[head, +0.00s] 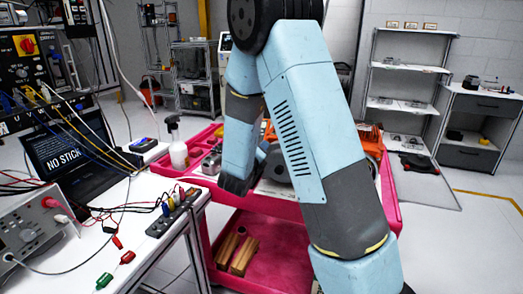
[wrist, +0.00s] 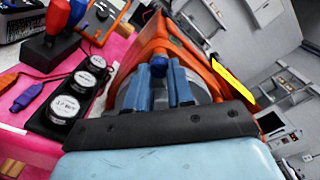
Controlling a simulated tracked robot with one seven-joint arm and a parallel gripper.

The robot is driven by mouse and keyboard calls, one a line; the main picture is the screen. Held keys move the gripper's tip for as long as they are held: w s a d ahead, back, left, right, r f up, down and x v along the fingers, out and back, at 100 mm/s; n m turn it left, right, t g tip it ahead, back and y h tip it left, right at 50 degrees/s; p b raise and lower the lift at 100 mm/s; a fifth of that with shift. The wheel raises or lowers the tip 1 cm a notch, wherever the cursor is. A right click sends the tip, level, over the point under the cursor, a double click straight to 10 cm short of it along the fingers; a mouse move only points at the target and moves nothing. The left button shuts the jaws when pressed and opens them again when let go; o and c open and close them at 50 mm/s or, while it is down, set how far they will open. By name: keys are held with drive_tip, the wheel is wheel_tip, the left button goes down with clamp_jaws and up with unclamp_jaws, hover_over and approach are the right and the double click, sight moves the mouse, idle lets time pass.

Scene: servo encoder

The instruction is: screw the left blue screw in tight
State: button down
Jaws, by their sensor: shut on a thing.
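In the wrist view, my gripper (wrist: 166,84) has its two blue fingers on either side of a small blue screw (wrist: 173,70), shut on it. The screw's lower part and the spot it sits in are hidden by the fingers, so I cannot tell how deep it is. A grey rounded body (wrist: 130,93) lies behind the fingers, inside an orange housing (wrist: 212,82). In the head view the orange housing (head: 371,140) shows partly behind my arm on the pink cart. My fingertips and the screw are hidden there.
The pink cart (head: 392,190) carries a spray bottle (head: 178,145) at its left. A white bench (head: 150,190) with cables and a laptop (head: 75,150) stands close on the left. In the wrist view, a black holder with round white-topped parts (wrist: 65,106) lies left of the housing.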

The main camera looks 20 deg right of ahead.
drive_tip(key=shift+a+f+m, duration=0.1)
drive_tip(key=shift+m, duration=1.6)
drive_tip(key=c, duration=1)
unclamp_jaws()
drive_tip(key=shift+o, duration=0.2)
drive_tip(key=v, duration=1.3)
drive_tip(key=shift+s+a, duration=0.25)
drive_tip(key=shift+s, duration=0.05)
